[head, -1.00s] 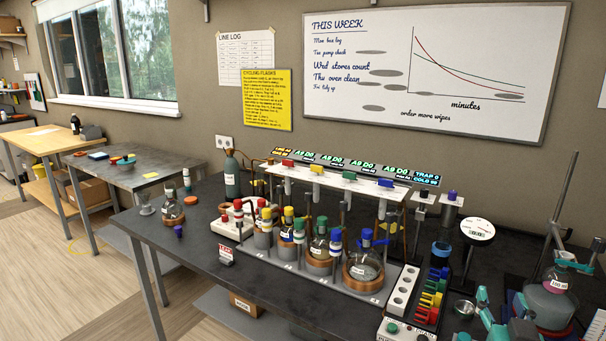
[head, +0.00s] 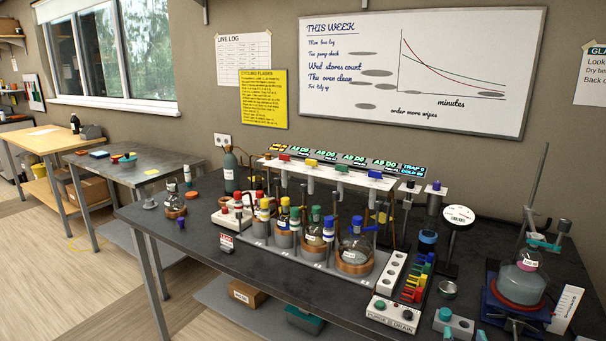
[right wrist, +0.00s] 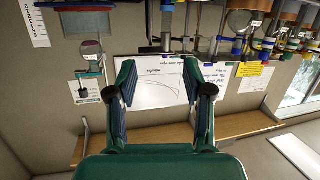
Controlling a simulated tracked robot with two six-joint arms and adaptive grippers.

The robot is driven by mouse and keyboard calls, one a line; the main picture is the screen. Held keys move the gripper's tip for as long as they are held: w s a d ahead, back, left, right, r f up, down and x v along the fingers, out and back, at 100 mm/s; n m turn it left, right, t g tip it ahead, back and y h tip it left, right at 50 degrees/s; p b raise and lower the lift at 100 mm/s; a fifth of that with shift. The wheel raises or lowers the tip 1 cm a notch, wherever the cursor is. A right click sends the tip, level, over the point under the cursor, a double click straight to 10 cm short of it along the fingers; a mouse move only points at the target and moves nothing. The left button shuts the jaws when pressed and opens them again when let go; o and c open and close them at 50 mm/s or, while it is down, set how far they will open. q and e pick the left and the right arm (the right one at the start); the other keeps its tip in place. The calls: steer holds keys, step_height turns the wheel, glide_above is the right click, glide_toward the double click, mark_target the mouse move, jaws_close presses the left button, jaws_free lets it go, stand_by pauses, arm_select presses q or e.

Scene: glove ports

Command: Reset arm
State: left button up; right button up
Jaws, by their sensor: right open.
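My right gripper (right wrist: 158,72) shows in the right wrist view as two dark green fingers, spread apart with nothing between them. The whiteboard (right wrist: 148,90) appears upside down behind the gap, some way off. In the head view I cannot clearly make out the right gripper; a small teal piece at the bottom edge may be part of it. My left gripper is not in view.
In the head view the dark bench (head: 200,245) holds several flasks in a grey rack. A purge-and-drain box (head: 393,311), a white dial (head: 458,215) and a round flask (head: 521,284) on a stand are to the right. The left bench end has free room.

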steer(key=s+a+f+n+g+y, duration=0.1)
steer(key=s+a+f+g, duration=0.15)
steer(key=f, duration=0.55)
steer(key=s+a+f+g+y, duration=0.1)
steer(key=a+f+y, duration=0.15)
steer(key=f, duration=0.45)
steer(key=s+a+f+n+g+y, duration=0.15)
steer(key=a+f, duration=0.25)
steer(key=f, duration=0.4)
steer(key=s+a+f+m+g+y, duration=0.1)
steer(key=s+a+f+g, duration=0.3)
steer(key=s, duration=0.4)
steer(key=s+a+f+g+y, duration=0.2)
steer(key=s+a+f+g, duration=0.3)
steer(key=s, duration=0.4)
step_height(320, 180, down, 3)
steer(key=shift+a+r+m+y, duration=0.1)
steer(key=shift+a+m+y, duration=0.3)
steer(key=shift+a, duration=0.15)
